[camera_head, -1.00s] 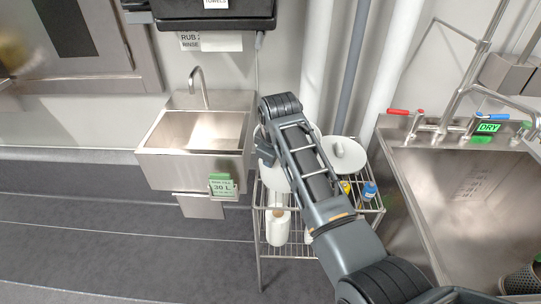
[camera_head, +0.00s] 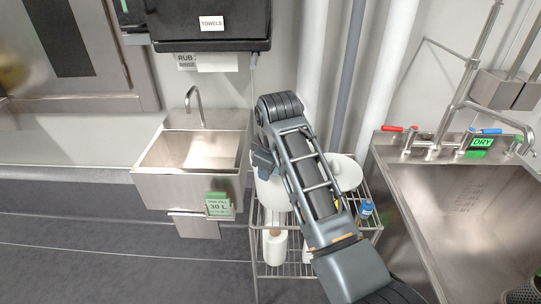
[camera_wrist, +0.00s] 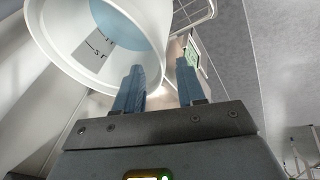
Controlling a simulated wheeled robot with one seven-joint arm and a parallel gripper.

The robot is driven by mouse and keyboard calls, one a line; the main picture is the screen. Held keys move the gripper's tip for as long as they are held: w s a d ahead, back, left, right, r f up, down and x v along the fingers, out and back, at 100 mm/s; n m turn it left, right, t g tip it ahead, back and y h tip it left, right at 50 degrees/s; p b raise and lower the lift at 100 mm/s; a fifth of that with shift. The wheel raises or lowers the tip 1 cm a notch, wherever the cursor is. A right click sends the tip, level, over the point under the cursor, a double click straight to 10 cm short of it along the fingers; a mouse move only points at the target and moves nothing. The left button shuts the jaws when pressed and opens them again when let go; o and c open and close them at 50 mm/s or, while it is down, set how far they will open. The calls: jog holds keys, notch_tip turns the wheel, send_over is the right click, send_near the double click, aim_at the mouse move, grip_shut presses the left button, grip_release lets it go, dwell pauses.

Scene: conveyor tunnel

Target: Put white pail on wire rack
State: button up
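The white pail (camera_wrist: 60,50) fills the upper left of the wrist view, with its mouth facing the camera and dark level marks inside. In the head view its white side (camera_head: 272,192) shows at the left of the wire rack's top, partly hidden by my arm. My gripper (camera_wrist: 158,72) has its two blue-grey fingers apart. One finger overlaps the pail's mouth and the other is outside the rim; I see a gap between them. Contact with the rim is unclear. The wire rack (camera_head: 283,269) stands between the two sinks. Whether the pail rests on it is hidden.
A white round lid-like piece (camera_head: 345,172) and a blue bottle (camera_head: 366,209) are on the rack's right side. A white roll (camera_head: 275,247) is on a lower shelf. A small sink (camera_head: 190,180) stands left, a large sink (camera_head: 455,225) right. Pipes rise behind.

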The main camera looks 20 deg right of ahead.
jog(key=v, duration=0.6)
jog(key=s+d+f+m+t, duration=0.25)
jog(key=s+f, duration=0.55)
jog(key=f, duration=0.4)
jog(key=s+d+f+m+t, duration=0.1)
jog(key=s+f, duration=0.2)
jog(key=s, duration=0.4)
jog(key=s+d+f+m+t, duration=0.1)
jog(key=s+f, duration=0.3)
jog(key=s, duration=0.4)
jog(key=s+d+r+m+t, duration=0.1)
jog(key=s+r+t, duration=0.1)
jog(key=s, duration=0.6)
jog(key=s+d+r+m+t, duration=0.1)
jog(key=s+r, duration=0.1)
jog(key=s, duration=0.6)
jog(key=s+r+m+t, duration=0.3)
jog(key=s+r, duration=0.9)
jog(key=r, duration=0.2)
